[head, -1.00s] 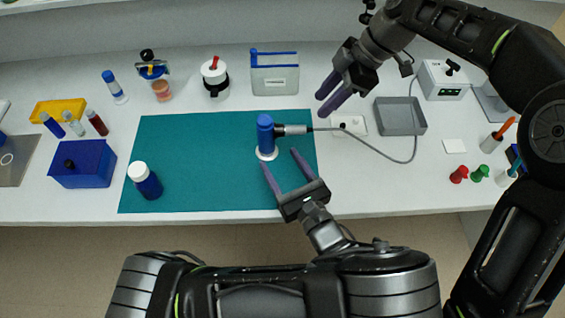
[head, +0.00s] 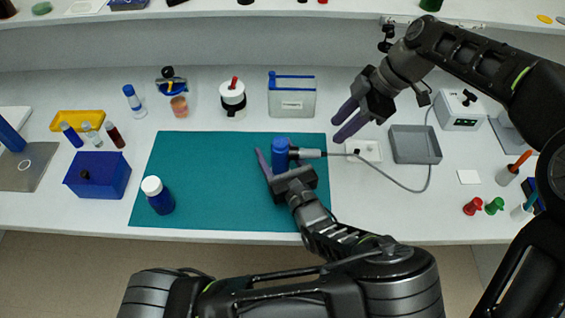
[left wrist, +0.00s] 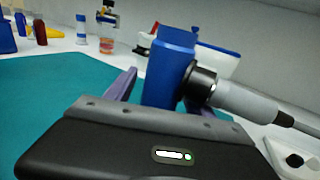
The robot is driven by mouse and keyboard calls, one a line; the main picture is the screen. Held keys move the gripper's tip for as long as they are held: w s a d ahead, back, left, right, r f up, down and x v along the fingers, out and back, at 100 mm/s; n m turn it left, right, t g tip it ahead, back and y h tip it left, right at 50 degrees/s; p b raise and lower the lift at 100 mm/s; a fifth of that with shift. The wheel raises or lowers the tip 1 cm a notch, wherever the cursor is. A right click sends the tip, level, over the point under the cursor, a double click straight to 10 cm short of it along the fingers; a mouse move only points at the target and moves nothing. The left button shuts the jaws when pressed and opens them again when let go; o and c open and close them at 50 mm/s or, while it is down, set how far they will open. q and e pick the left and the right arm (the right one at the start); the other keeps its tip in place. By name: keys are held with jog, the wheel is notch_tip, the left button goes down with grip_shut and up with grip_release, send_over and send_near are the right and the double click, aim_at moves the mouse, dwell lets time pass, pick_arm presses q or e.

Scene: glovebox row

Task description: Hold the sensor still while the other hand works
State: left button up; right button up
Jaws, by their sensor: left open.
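The sensor (head: 281,150) is a blue upright body on the teal mat (head: 215,185), with a grey cable connector (head: 308,153) on its right side. My left gripper (head: 270,153) is open, its palm just in front of the sensor. One finger shows left of the sensor; the other is mostly hidden. In the left wrist view the blue sensor (left wrist: 170,70) stands between the purple fingers, and the connector (left wrist: 240,100) points right. I cannot tell whether the fingers touch it. My right gripper (head: 337,128) is open and empty, above and right of the sensor, near a white plate (head: 364,151).
A grey cable (head: 400,186) loops right from the connector past a grey tray (head: 415,145). A white-capped blue bottle (head: 160,197) stands on the mat's left side, beside a blue box (head: 98,176). The mat's middle is clear.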

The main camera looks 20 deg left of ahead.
pick_arm(q)
jog(key=shift+w+a, duration=0.15)
jog(key=shift+w, duration=0.05)
jog(key=shift+c, duration=0.4)
grip_shut()
dwell(1.2)
